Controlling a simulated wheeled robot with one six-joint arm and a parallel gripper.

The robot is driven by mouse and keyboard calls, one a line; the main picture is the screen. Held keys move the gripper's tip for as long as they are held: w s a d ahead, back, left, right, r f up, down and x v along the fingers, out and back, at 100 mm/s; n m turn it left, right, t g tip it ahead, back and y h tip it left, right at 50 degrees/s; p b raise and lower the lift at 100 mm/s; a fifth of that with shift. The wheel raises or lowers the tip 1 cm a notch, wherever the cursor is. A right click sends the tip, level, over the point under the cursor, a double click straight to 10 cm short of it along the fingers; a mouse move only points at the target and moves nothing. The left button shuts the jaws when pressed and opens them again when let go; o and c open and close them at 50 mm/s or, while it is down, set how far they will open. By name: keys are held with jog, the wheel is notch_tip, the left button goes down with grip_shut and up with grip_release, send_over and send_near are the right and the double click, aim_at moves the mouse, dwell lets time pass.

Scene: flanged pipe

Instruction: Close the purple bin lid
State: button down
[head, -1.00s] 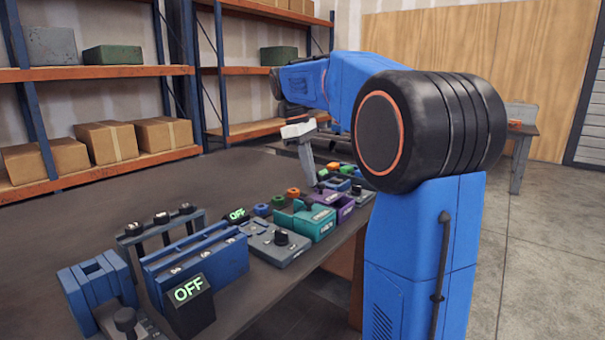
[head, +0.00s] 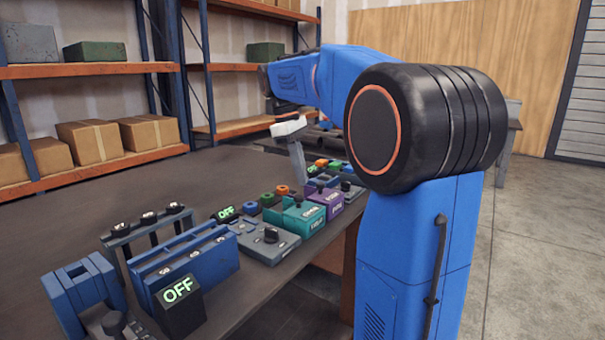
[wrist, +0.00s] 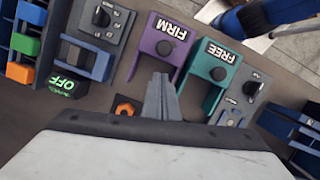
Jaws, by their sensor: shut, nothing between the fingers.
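The purple bin (head: 328,197) stands in the row of devices along the table edge, right of a teal bin (head: 306,218). In the wrist view the purple bin (wrist: 154,43) shows a top plate marked FIRM with a black knob, and two side walls running toward my gripper with an uncovered gap between them. The teal bin (wrist: 208,69), marked FREE, is on its right. My gripper (head: 302,181) points down behind the purple bin in the head view. In the wrist view its fingers (wrist: 161,80) are together and empty, at the bin's uncovered end. Contact cannot be told.
A grey knob panel (wrist: 104,20) and a green OFF display (wrist: 66,86) lie left of the purple bin in the wrist view. An orange nut (wrist: 127,107) sits close to the fingers. Blue fixtures (head: 185,262) fill the near table; its left part (head: 60,205) is clear.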

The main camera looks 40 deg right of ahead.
jog(key=w+a+v, duration=0.1)
jog(key=v, duration=0.9)
jog(key=shift+w, duration=0.25)
